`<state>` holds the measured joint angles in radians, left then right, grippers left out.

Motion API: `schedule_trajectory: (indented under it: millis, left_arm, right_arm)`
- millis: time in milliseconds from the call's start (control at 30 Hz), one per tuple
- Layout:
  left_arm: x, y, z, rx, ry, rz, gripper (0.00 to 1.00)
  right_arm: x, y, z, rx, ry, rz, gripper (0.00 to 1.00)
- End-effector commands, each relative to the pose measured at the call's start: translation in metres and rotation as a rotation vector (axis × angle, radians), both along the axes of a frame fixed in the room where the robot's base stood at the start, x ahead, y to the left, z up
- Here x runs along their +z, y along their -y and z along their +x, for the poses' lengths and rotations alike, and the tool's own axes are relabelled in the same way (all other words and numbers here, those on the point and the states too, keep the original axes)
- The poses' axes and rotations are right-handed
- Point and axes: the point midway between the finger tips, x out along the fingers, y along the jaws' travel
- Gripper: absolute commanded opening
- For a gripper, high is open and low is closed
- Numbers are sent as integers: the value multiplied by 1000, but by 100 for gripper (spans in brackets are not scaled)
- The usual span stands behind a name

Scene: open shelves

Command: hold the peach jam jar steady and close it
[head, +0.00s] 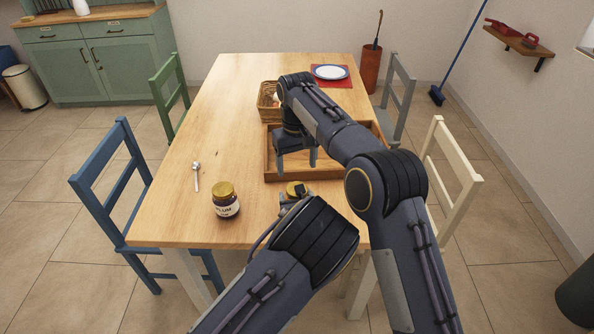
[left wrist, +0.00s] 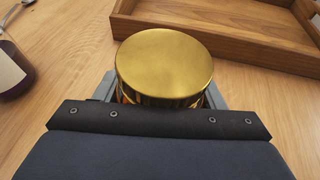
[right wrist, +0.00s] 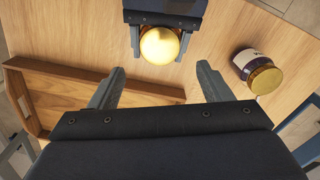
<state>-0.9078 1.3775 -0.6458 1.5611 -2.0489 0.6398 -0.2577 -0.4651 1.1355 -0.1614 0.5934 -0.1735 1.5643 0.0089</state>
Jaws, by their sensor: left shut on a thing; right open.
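The jar (left wrist: 163,65), which I take to be the peach jam jar, stands in front of me under a gold lid. Its lid also shows in the head view (head: 295,188) and the right wrist view (right wrist: 160,45). The lid sits on top; I cannot tell how tight it is. A little orange shows below it, and its label is hidden. My left gripper (head: 289,199) is shut on the jar's body below the lid. My right gripper (head: 297,168) is open and empty, above the table and beyond the jar, fingers pointing down, apart from the lid.
A dark jar (head: 225,204) with a gold lid and a label ending in "UM" stands to the left. A spoon-like utensil (head: 196,178) lies farther left. A wooden tray (head: 350,177) lies just beyond the held jar, with a wicker basket (head: 265,112) behind. The table's left side is mostly clear.

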Motion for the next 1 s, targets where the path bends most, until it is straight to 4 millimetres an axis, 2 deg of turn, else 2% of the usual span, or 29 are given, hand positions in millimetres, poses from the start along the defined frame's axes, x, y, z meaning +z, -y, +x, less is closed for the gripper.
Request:
schedule_trajectory:
  millis: [367,467,800,1000]
  left_arm:
    - [-1,0,0,1,-2,1,0]
    - [-1,0,0,1,-2,1,0]
    - [-1,0,0,1,-2,1,0]
    - [-1,0,0,1,-2,1,0]
  right_arm:
    - [-1,0,0,0,-2,-2,72]
    - [-11,1,-1,0,-4,-3,72]
    - [-62,1,-1,0,-3,-2,72]
    - [-77,1,-1,-1,-2,-2,72]
